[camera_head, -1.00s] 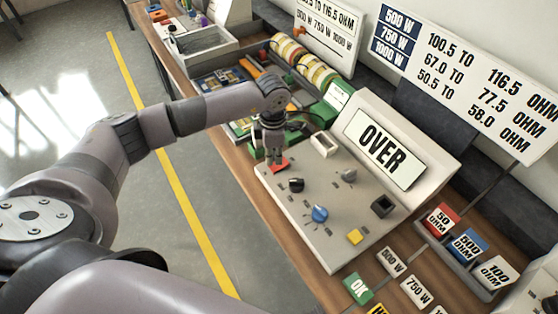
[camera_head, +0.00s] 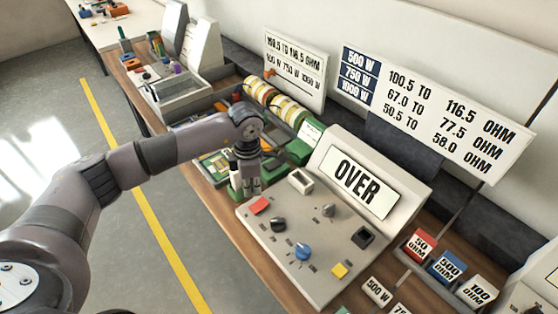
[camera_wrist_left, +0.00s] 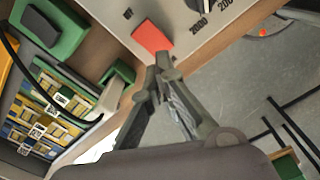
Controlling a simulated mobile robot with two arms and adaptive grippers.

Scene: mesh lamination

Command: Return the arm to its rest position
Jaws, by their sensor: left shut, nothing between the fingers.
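My left arm (camera_head: 165,152) reaches in from the left over the bench edge. The meter display (camera_head: 362,184) reads OVER. My right gripper is not in view.
Knobs and a yellow button (camera_head: 339,270) sit on the panel. A green device (camera_head: 300,150) and a grey bin (camera_head: 190,97) stand farther along the bench. Labelled ohm blocks (camera_head: 447,268) are at right. The floor left of the bench (camera_head: 120,240) is clear.

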